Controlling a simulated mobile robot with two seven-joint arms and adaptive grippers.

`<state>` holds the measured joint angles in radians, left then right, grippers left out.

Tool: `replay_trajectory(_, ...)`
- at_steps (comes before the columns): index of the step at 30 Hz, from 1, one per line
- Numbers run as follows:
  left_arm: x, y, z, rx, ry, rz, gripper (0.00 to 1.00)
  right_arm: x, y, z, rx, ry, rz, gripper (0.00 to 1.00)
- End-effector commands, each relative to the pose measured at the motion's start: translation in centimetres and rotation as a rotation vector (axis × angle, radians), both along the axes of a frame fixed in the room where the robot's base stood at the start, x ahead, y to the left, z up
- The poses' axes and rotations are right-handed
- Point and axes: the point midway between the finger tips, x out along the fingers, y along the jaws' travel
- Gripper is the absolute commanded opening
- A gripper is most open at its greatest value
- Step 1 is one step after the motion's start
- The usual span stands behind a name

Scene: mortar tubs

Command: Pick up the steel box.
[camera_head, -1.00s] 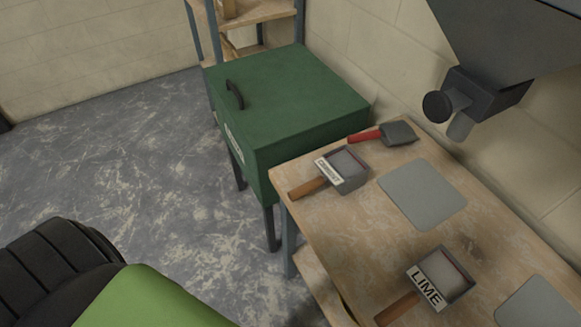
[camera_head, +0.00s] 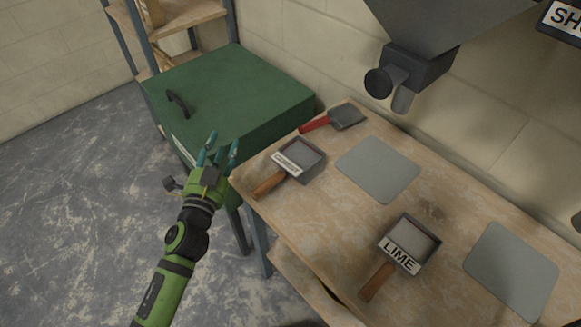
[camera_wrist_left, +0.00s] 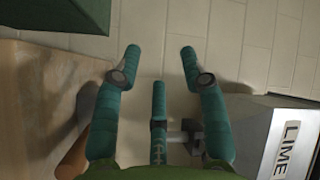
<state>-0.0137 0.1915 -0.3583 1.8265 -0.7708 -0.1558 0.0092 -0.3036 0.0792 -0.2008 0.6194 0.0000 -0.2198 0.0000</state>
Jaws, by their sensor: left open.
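Two grey metal boxes with wooden handles lie on the wooden table: one labelled CEMENT (camera_head: 304,155) and one labelled LIME (camera_head: 420,238). I cannot tell from the pictures which is the steel box. My left gripper (camera_head: 217,150) is open, its teal fingers spread and empty. In the head view it shows left of the CEMENT box, in front of the green cabinet, apart from the box's handle (camera_head: 268,185). In the left wrist view the open fingers (camera_wrist_left: 160,66) have nothing between them. My right gripper is not in view.
A green cabinet (camera_head: 235,90) with a black handle stands left of the table (camera_head: 330,225). A red-handled scoop (camera_head: 346,116) and grey plates (camera_head: 378,170) lie on the table. A grey hopper (camera_head: 420,70) with a spout hangs above its back. Open floor is at left.

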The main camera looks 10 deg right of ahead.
Motion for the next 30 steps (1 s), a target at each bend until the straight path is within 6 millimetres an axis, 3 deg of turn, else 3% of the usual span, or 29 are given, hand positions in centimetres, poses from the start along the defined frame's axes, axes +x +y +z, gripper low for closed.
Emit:
replay_trajectory(1,0.4,-2.1,3.2,0.067,-0.121,-0.080,0.42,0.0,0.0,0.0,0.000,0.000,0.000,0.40)
replay_trajectory(3,0.0,-5.2,6.3,0.167,-0.268,-0.196,0.42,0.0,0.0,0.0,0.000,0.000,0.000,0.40)
replay_trajectory(7,-2.1,-11.4,10.2,0.410,-0.539,-0.454,0.42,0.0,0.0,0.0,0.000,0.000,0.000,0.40)
replay_trajectory(10,-4.8,-15.8,10.4,0.673,-0.733,-0.703,0.42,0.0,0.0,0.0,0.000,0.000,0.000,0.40)
replay_trajectory(13,-6.9,-17.9,7.6,0.991,-0.858,-0.970,0.42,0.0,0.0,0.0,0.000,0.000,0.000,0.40)
replay_trajectory(17,-7.1,-16.0,2.9,1.400,-0.868,-1.272,0.42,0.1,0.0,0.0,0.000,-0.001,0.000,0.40)
replay_trajectory(21,-5.5,-11.3,0.0,1.736,-0.744,-1.483,0.42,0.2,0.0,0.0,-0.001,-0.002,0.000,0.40)
replay_trajectory(25,-4.4,-7.9,-0.7,1.905,-0.626,-1.579,0.42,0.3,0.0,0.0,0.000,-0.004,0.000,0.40)
replay_trajectory(30,-4.0,-7.0,-1.8,1.961,-0.568,-1.617,0.42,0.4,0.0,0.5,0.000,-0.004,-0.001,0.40)
